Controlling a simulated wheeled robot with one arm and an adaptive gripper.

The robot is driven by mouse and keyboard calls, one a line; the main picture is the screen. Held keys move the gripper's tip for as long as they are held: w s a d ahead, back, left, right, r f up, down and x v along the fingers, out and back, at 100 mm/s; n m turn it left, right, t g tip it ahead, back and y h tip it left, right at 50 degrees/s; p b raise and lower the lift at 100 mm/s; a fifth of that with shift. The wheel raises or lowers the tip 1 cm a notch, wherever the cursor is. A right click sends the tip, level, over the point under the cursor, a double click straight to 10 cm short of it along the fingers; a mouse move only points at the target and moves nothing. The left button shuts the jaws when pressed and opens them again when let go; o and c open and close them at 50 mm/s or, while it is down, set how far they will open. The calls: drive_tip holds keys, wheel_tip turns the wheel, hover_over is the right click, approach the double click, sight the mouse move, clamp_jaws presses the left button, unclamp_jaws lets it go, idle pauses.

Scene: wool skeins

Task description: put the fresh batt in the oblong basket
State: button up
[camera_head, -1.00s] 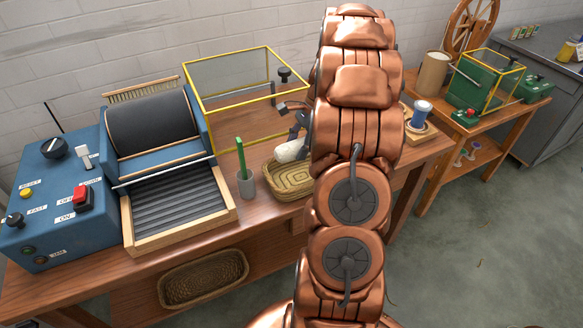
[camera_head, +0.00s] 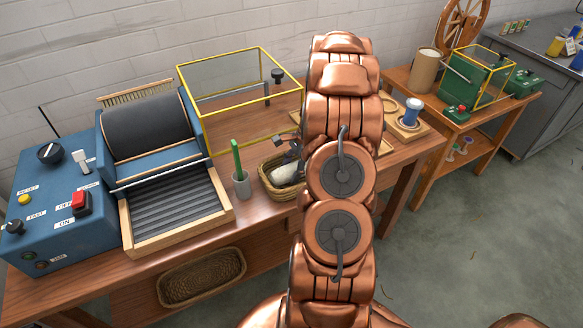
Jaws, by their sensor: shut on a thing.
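The fresh batt (camera_head: 284,174) is a white roll. It is low inside the mouth of the oblong woven basket (camera_head: 277,193), which stands on the wooden bench. My gripper (camera_head: 290,156) is dark grey and shut on the batt's upper end. The gripper is small here and partly hidden by my copper arm, which also covers the basket's right end. I cannot tell whether the batt touches the basket's bottom.
A grey cup (camera_head: 241,184) with a green stick stands just left of the basket. A yellow-framed clear guard (camera_head: 240,95) rises behind. The blue carding machine (camera_head: 62,200) fills the left. Another woven basket (camera_head: 202,277) sits on the lower shelf.

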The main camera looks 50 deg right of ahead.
drive_tip(key=o, duration=0.9)
